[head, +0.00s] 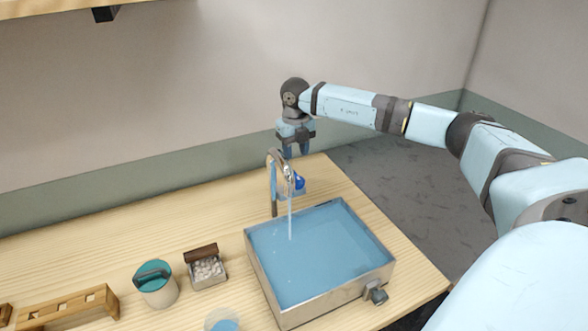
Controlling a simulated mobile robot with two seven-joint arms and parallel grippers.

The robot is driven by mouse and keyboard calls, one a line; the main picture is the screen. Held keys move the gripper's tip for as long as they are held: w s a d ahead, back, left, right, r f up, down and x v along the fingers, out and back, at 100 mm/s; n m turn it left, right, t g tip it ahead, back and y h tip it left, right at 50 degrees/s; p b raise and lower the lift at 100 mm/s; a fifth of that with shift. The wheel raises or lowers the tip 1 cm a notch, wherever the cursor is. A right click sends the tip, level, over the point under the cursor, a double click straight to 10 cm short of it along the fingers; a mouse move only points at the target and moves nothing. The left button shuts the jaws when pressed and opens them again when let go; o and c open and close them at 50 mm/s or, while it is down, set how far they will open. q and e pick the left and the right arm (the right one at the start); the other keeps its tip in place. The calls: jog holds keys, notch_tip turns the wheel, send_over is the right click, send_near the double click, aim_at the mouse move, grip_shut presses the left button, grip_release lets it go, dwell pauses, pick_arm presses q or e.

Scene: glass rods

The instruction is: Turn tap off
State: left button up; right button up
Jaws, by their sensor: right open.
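A curved metal tap (273,188) stands at the back edge of the basin, with a blue knob (299,182) on its right side. A thin stream of water (290,218) runs from its spout into the basin. My right gripper (296,151) points down just above the tap, open and empty, with its fingertips above the knob. It looks apart from the knob, though the exact gap is hard to tell. My left gripper is out of view.
The metal-rimmed basin (262,279) holds blue water, with a small outlet valve (376,293) at its front right. To its left stand a teal-topped pot (158,291), a box of pebbles (208,269), a clear cup (221,321) and a wooden rack (66,308). The table's back left is clear.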

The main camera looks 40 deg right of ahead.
aim_at(295, 173)
notch_tip(295, 173, down, 8)
jog(key=shift+w+r+p, duration=0.1)
jog(key=shift+w+p, duration=0.05)
jog(key=shift+p, duration=0.45)
jog(key=shift+c, duration=0.4)
grip_shut()
